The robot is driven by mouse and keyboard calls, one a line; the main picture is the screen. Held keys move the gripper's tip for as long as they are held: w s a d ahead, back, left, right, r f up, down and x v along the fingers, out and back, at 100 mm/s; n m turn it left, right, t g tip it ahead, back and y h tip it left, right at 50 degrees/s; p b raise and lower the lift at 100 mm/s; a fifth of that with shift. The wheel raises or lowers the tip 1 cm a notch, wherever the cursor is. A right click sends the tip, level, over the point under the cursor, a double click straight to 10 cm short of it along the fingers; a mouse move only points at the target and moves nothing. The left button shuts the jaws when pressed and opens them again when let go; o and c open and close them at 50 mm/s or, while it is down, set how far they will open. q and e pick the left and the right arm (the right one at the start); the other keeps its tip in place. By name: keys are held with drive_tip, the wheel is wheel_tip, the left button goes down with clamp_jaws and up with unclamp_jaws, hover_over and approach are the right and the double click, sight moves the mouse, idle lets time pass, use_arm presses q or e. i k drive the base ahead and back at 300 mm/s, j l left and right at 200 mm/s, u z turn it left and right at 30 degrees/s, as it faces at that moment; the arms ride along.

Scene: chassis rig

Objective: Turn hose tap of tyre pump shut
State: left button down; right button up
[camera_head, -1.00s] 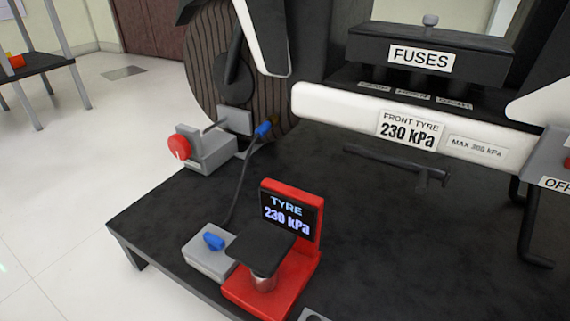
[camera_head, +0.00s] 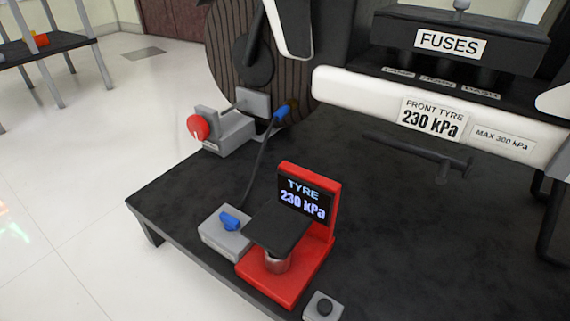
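The red tyre pump (camera_head: 270,285) stands near the front edge of the black platform. Its display (camera_head: 304,199) reads "TYRE 230 kPa", and a black pad (camera_head: 277,230) sits on a metal post before it. The hose tap is a blue handle (camera_head: 230,222) on a grey block (camera_head: 221,240), left of the pump. The handle lies slantwise on the block; I cannot tell whether it is open or shut. A dark hose (camera_head: 259,165) runs from the block up to a blue connector (camera_head: 281,113) by the wheel. Neither gripper is in view.
A red knob (camera_head: 198,128) on a grey bracket stands at the platform's back left. A white bar labelled "FRONT TYRE 230 kPa" (camera_head: 432,118) and the fuse box (camera_head: 450,43) are behind. A small grey button box (camera_head: 323,307) is at the front edge. The platform (camera_head: 420,240) is clear right of the pump.

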sight(230, 223)
drive_tip(key=i+u, duration=0.25)
drive_tip(key=u, duration=0.2)
drive_tip(key=i+l+u, duration=0.1)
drive_tip(key=u, duration=0.35)
drive_tip(key=i+l+u, duration=0.2)
drive_tip(key=u, duration=0.25)
drive_tip(key=i+l, duration=0.05)
drive_tip(key=i, duration=0.05)
